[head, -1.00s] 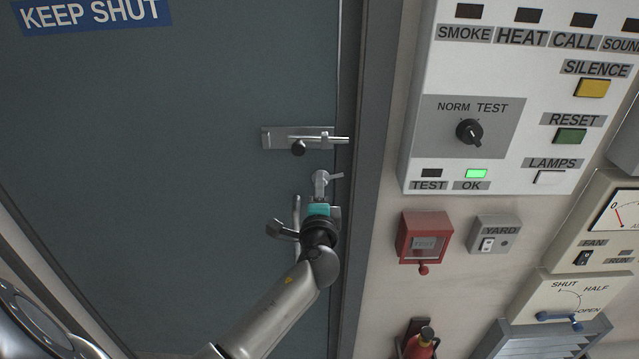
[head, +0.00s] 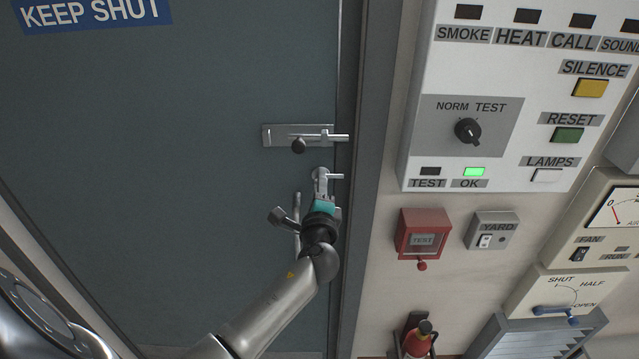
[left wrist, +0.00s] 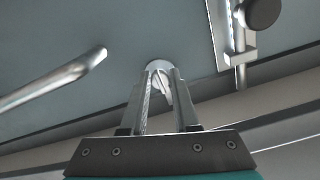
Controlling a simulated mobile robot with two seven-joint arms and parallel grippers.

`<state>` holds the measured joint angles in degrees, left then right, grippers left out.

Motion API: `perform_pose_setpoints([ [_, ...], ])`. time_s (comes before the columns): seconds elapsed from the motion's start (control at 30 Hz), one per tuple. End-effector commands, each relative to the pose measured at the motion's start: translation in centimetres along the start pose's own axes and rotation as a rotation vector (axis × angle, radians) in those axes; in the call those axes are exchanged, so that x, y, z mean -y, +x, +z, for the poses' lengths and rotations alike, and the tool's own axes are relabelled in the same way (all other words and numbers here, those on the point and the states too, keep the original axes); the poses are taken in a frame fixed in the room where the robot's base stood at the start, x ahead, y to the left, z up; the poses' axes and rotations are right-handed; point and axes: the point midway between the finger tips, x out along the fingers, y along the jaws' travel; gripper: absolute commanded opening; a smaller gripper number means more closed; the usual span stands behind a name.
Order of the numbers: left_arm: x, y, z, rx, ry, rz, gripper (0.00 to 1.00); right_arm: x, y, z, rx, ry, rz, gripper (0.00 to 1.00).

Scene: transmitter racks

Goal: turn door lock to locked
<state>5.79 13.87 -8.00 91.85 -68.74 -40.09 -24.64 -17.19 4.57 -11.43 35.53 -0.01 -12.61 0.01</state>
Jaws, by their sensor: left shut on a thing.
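The door lock (head: 319,173) is a small round metal fitting near the right edge of the grey-blue door (head: 170,170). Its short bar points right toward the door frame. My left gripper (head: 321,190) is at the lock from below, its fingers shut on the lock's turn piece. In the left wrist view the lock (left wrist: 158,68) shows its round plate, with the turn piece between the two fingers (left wrist: 160,92). The fingers partly hide it. My right gripper is not in view.
A slide bolt (head: 292,137) with a dark knob sits just above the lock. A door handle (left wrist: 55,82) is left of the fingers in the left wrist view. A red box (head: 422,233) and an alarm panel (head: 510,90) are on the wall right of the frame.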

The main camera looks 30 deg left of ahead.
Motion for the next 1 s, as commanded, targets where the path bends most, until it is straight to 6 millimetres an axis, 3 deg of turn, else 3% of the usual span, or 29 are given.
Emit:
perform_pose_setpoints([
  [0.07, 0.0, 0.0, -0.1, -0.002, 0.002, -0.001, 0.0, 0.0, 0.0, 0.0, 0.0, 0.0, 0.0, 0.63],
  [0.1, 0.0, 0.0, -0.1, -0.002, 0.002, -0.001, 0.33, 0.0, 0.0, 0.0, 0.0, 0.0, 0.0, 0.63],
  [0.33, 0.0, 0.0, 0.0, -0.001, 0.0, -0.001, 0.59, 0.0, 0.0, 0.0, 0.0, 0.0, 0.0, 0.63],
  [0.67, -0.1, -0.3, 0.0, -0.001, 0.0, 0.001, 0.59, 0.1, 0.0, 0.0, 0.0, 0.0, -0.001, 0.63],
  [0.87, -0.1, -2.5, -0.1, -0.002, -0.002, 0.001, 0.59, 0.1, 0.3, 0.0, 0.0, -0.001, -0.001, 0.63],
  [1.0, -0.2, -5.0, -0.1, -0.002, -0.002, 0.002, 0.59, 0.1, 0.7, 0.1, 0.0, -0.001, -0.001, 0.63],
])
